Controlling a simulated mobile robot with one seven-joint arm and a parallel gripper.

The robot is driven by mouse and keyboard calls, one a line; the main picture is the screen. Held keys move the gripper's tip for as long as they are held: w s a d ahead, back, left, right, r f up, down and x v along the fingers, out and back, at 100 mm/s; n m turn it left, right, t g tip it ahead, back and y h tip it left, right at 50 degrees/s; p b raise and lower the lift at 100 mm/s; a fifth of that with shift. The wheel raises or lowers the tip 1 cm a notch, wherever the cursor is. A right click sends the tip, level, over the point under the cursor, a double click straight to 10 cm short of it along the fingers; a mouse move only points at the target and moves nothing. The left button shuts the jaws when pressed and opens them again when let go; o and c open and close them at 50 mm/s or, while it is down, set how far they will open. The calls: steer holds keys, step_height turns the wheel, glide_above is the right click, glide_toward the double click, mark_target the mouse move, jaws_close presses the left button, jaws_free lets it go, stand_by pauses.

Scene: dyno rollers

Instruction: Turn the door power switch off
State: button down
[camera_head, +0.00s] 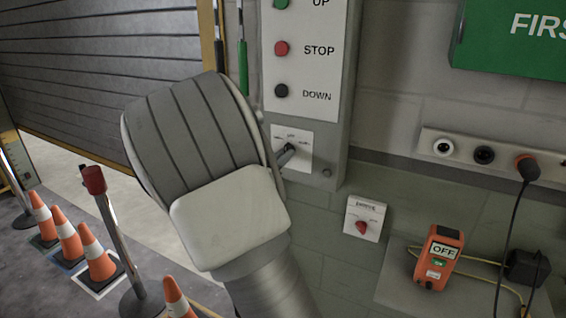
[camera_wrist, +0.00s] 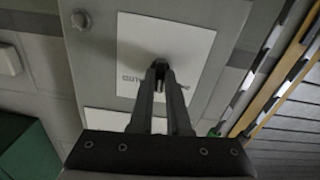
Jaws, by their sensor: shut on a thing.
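A tall grey control panel (camera_head: 335,120) carries a small white switch plate (camera_head: 302,162) below its DOWN button. My gripper (camera_head: 284,157) reaches this plate from the left, and my wrist hides part of the panel's left edge. In the wrist view the same plate (camera_wrist: 195,42) lies straight ahead with its lettering upside down. My gripper's fingers (camera_wrist: 160,72) are close together on a small dark switch handle (camera_wrist: 159,63) at the middle of the plate. The fingers hide most of the handle, so its setting cannot be told.
Green, red and black buttons (camera_head: 281,48) sit above the plate. A separate plate with a red knob (camera_head: 361,227) is on the wall below right. Traffic cones (camera_head: 66,238) stand at the left.

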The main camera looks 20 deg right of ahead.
steer(key=shift+m+b, duration=0.3)
steer(key=shift+m, duration=0.2)
steer(key=c, duration=0.9)
jaws_free()
steer(key=v, duration=1.7)
steer(key=shift+s+a, duration=0.15)
steer(key=shift+s, duration=0.05)
